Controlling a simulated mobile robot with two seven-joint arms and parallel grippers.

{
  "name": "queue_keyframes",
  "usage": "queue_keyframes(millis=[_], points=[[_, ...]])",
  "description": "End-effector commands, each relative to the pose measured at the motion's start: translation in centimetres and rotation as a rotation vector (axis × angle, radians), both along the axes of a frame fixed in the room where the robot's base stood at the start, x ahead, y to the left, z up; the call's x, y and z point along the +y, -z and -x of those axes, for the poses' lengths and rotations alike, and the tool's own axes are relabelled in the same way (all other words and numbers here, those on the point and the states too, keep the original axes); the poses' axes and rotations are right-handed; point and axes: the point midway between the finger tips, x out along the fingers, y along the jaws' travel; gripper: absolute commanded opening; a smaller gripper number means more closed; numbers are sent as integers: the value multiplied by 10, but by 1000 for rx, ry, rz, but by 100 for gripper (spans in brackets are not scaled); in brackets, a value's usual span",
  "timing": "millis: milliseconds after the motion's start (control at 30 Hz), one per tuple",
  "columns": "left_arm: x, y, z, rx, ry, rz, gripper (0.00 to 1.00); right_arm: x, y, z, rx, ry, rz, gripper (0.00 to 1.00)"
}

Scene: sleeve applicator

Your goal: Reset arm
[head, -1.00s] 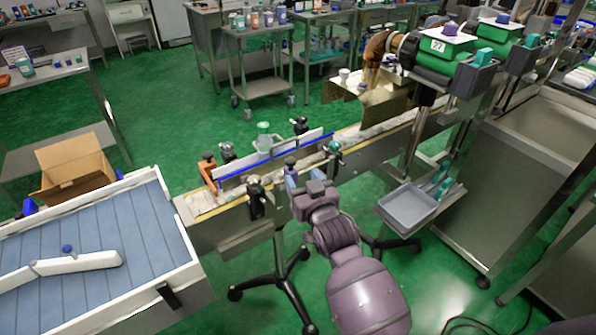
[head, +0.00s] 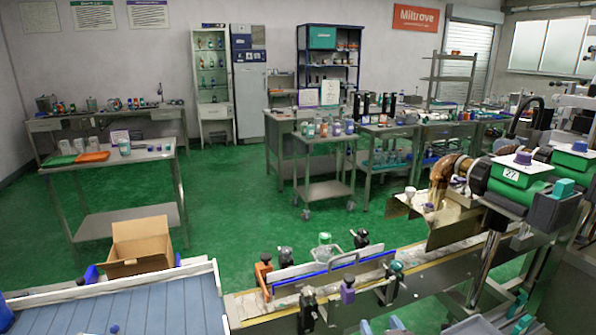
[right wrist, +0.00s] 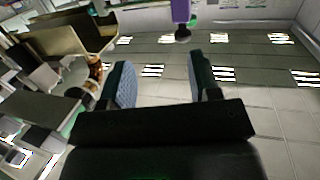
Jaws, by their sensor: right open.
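My right gripper (right wrist: 160,78) is open in the right wrist view, with its two padded fingers apart and nothing between them. In the head view only what look like its fingertips (head: 382,327) show at the bottom edge, below the conveyor (head: 345,287). The rest of my right arm is out of that view. My left gripper is not in view. The sleeve applicator (head: 525,184) has a green and grey body and stands over the conveyor at the right. A small clear bottle with a green cap (head: 324,247) is beside the conveyor's guide rail.
An open cardboard box (head: 140,247) stands behind the blue-slatted table (head: 130,308) at the lower left. Black clamp knobs (head: 307,305) stick up along the conveyor. A steel trolley with jars (head: 325,160) stands behind. Green floor (head: 230,215) is clear between the benches.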

Motion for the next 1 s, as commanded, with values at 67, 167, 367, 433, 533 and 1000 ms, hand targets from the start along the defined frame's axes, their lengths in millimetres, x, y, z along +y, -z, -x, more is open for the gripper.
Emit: queue_keyframes(millis=[67, 167, 367, 433, 533, 1000], points=[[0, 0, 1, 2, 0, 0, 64, -18, 24, 26, 58, 14, 15, 57], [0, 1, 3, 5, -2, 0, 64, -38, 54, 62, 138, 32, 34, 57], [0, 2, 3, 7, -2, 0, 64, -75, 109, 145, 299, 65, 68, 57], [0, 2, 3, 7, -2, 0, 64, -84, 123, 170, 344, 74, 79, 57], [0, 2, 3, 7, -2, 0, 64, -93, 139, 197, 396, 84, 91, 57], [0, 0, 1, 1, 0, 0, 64, -98, 151, 218, 438, 92, 95, 57]])
